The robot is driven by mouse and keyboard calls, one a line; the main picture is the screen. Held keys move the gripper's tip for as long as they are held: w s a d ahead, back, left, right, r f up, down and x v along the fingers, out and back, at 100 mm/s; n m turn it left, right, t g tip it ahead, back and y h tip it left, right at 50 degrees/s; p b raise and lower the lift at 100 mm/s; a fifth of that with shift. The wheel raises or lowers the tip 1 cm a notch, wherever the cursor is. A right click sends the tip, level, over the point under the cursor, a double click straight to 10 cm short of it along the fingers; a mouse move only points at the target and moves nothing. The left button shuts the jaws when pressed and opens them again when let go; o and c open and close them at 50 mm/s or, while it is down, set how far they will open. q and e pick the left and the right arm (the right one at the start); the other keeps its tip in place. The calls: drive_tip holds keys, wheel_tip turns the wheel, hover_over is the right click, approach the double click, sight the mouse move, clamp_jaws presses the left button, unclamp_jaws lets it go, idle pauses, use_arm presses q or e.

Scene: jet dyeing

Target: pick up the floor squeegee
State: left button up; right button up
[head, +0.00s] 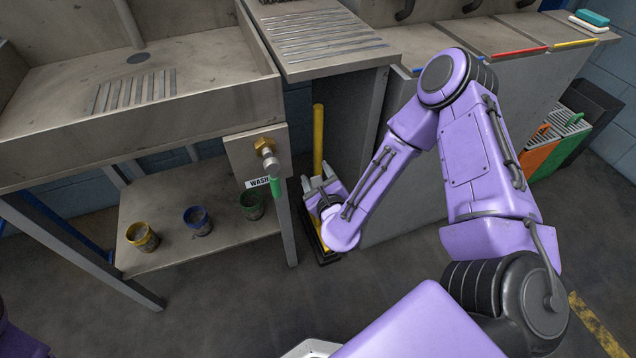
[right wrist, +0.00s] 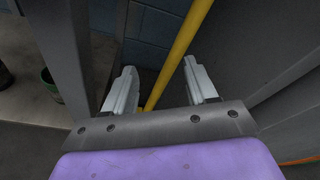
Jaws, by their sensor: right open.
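The floor squeegee shows a yellow handle (head: 318,135) standing near upright in the gap between the sink stand and the grey cabinet. Its dark foot (head: 325,254) is on the floor, partly hidden by my right arm. My right gripper (head: 318,186) is low in front of the handle, with its jaws apart. In the right wrist view, the yellow handle (right wrist: 182,50) runs at a slant through the space between the two open fingers (right wrist: 160,75). No finger is seen closed on it; I cannot tell its exact depth. My left gripper is not in view.
The steel sink stand (head: 210,122) is on the left, with a brass valve and green lever (head: 276,188) close to my gripper. Its lower shelf (head: 165,266) holds yellow, blue and green-rimmed pots. The cabinet (head: 390,205) bounds the gap's right side. Floor in front is clear.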

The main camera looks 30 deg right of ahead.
sight(317, 132)
drive_tip(key=w+d+m+h+b, duration=0.1)
drive_tip(key=w+d+m, duration=0.1)
drive_tip(key=w, duration=0.2)
drive_tip(key=w+d+r+m+t+h+b, duration=0.1)
drive_tip(key=w+d+m, duration=0.1)
drive_tip(key=w+d, duration=0.1)
drive_tip(key=w+d+r+m, duration=0.1)
drive_tip(key=w+d+m, duration=0.2)
drive_tip(key=w, duration=0.2)
drive_tip(key=shift+h+b, duration=0.4)
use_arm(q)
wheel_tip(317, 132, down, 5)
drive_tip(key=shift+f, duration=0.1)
use_arm(e)
drive_tip(key=c, duration=1)
